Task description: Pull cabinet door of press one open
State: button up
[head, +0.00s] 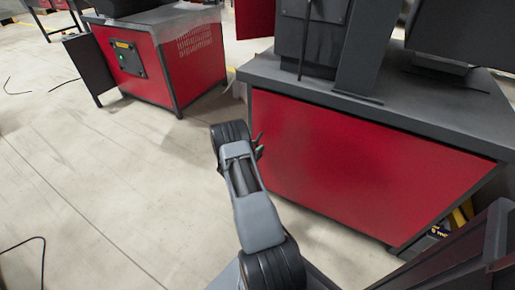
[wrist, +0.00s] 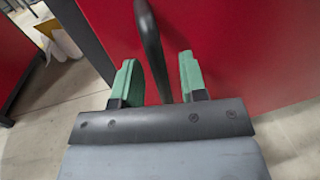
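The red cabinet door (head: 350,165) is the broad front panel under the grey top of the machine on the right; it looks closed. In the wrist view the red door (wrist: 240,45) fills the right side. A dark curved bar handle (wrist: 150,40) runs down in front of it. My gripper (wrist: 158,78) is open, its two green fingers apart on either side of the handle's lower part, with a gap showing on each side. I cannot tell how deep the handle sits between them. In the head view my gripper (head: 259,145) is at the door's left edge, partly hidden by my arm.
Another red cabinet (head: 190,62) with a control panel (head: 128,58) stands at the back left. The concrete floor (head: 110,190) between is mostly clear, with thin black cables at the left. A dark ribbed structure (head: 465,252) is at the lower right.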

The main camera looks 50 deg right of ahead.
jog(key=shift+d, duration=0.35)
grip_shut()
dwell(0.4)
